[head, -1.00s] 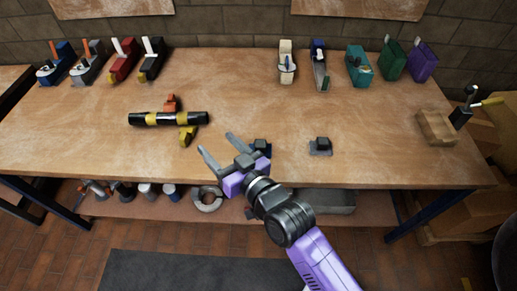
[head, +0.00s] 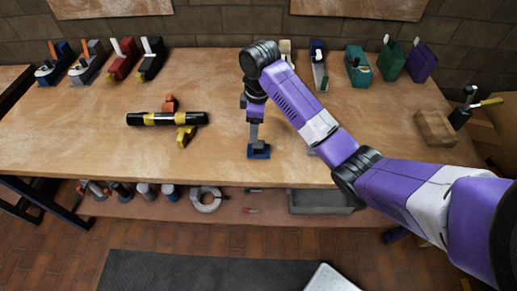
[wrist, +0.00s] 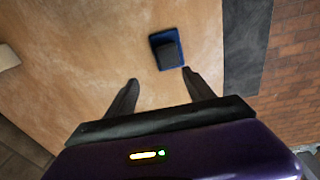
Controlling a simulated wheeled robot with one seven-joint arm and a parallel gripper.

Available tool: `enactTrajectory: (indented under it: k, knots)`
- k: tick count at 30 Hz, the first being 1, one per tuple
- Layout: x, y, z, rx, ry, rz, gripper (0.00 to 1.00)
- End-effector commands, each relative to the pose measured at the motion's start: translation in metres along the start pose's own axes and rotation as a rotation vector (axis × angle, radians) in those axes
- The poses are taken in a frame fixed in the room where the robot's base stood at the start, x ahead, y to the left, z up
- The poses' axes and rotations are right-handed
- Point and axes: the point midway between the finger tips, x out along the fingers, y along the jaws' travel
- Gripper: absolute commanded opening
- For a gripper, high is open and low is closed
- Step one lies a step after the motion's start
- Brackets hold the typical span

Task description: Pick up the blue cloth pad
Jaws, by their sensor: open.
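The blue cloth pad (head: 260,154) lies near the front edge of the workbench, with a dark block on top of it. In the wrist view the pad (wrist: 180,48) shows as a blue rectangle under the dark block (wrist: 168,54), just beyond the fingertips. My gripper (head: 254,139) points down over the pad in the head view. In the wrist view my gripper (wrist: 160,76) is open, with nothing between its fingers. The right finger is close to the pad's near corner. I cannot tell the exact height of the fingertips above it.
A black and yellow cylinder (head: 160,119) lies to the left on the workbench (head: 80,140). Tools stand along the back. A wooden block (head: 436,127) sits at the right. My arm mostly hides a grey pad right of the blue one. The bench between cylinder and pad is clear.

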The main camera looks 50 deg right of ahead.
Motion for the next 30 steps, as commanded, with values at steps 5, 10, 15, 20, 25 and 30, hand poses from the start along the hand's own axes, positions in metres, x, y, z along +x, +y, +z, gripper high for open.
enactTrajectory:
  k: [5, 10, 15, 20, 25, 30]
  knots:
    - [0.007, -0.016, 0.015, -0.050, -0.062, -0.069, 0.62]
    - [0.025, -0.018, 0.017, -0.053, -0.066, -0.073, 0.62]
    - [0.039, -0.018, 0.017, -0.051, -0.066, -0.073, 0.62]
    - [0.064, -0.019, 0.017, -0.051, -0.065, -0.072, 0.62]
    - [0.078, -0.019, 0.018, -0.051, -0.064, -0.070, 0.62]
    - [0.080, -0.019, 0.018, -0.052, -0.063, -0.069, 0.62]
